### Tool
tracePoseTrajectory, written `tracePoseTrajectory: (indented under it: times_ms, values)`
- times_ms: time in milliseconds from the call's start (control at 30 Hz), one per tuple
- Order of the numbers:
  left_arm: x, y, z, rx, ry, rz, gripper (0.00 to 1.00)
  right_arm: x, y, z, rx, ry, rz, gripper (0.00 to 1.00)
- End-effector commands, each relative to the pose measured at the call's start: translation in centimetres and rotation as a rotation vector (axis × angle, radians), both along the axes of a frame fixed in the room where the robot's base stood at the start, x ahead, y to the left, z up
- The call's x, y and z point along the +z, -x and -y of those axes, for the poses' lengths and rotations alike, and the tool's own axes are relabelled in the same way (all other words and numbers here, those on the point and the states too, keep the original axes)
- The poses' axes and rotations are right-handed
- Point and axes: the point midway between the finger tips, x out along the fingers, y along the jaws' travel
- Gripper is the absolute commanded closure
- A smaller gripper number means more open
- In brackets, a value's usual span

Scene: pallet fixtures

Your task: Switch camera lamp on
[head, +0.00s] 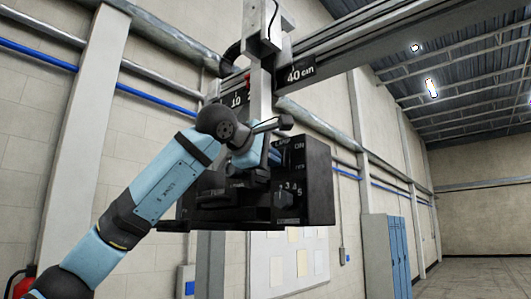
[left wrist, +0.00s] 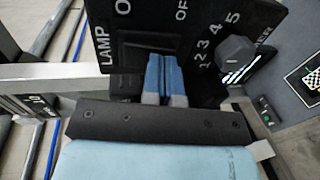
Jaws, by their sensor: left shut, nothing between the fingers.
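The camera unit is a black box (head: 318,185) hung on a vertical grey post. Its panel (left wrist: 190,18) fills the top of the left wrist view, with white lettering LAMP, partly seen ON/OFF marks and a numbered dial. The dark lamp switch (left wrist: 148,44) sits between those marks, its lower part hidden by my fingers, so I cannot tell its position. My left gripper (head: 276,157) is at the front of the box; its blue and grey fingers (left wrist: 165,68) are shut and empty, right before the switch. I cannot tell whether they touch it. My right gripper is out of view.
A dark dial knob (left wrist: 236,54) is right of the fingers. A horizontal beam (head: 350,50) marked 40 cm runs above the box. A whiteboard (head: 290,262) and blue lockers (head: 398,258) are behind. A checkered target (left wrist: 313,80) shows at far right.

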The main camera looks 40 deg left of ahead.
Motion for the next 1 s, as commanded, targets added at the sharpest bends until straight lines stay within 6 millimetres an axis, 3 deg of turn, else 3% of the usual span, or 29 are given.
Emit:
tracePoseTrajectory:
  times_ms: [267, 600, 1000]
  values:
    - [-0.2, 0.0, 0.0, 0.000, 0.000, 0.005, 1.00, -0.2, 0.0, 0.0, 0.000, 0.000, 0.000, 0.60]
    - [-1.6, -1.1, 0.1, 0.000, 0.016, 0.215, 1.00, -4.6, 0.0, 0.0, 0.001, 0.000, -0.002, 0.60]
    - [-1.2, -1.0, -0.1, 0.000, 0.016, 0.214, 1.00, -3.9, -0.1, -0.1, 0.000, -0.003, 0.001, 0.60]
